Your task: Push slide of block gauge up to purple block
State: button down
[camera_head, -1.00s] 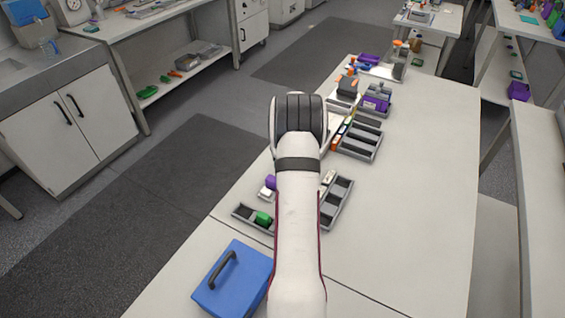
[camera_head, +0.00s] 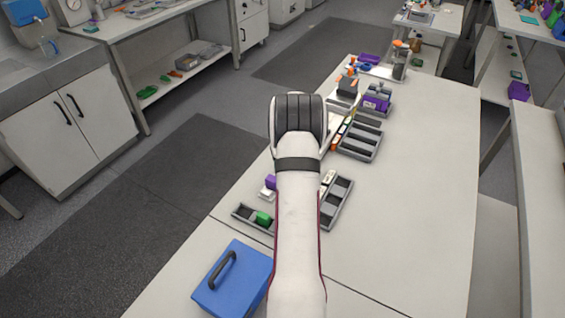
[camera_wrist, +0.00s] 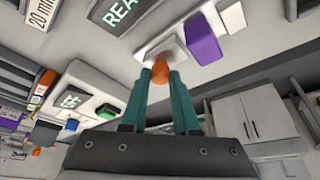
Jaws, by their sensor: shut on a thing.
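In the wrist view, my gripper (camera_wrist: 160,82) has its two teal fingers closed around an orange knob (camera_wrist: 160,67). The knob sits at a pale grey slide piece (camera_wrist: 171,50). The purple block (camera_wrist: 203,42) stands just right of this piece; I cannot tell whether they touch. A white block (camera_wrist: 232,16) is beyond the purple block. In the head view, the purple block (camera_head: 271,182) shows left of my arm, with a white piece (camera_head: 266,194) beside it. My arm hides the gripper and the knob there.
A grey tray with a green block (camera_head: 264,218) and a blue case (camera_head: 232,280) lie near the front. Another grey tray (camera_head: 337,203) is right of my arm. Racks and bins (camera_head: 361,140) stand farther back. The table's right side is clear.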

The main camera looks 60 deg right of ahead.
jog(key=shift+a, duration=1)
jog(key=c, duration=0.7)
grip_release()
jog(key=shift+o, duration=0.2)
jog(key=shift+r, duration=0.1)
jog(key=v, duration=1.5)
jog(key=shift+r, duration=0.3)
jog(key=shift+a, duration=0.1)
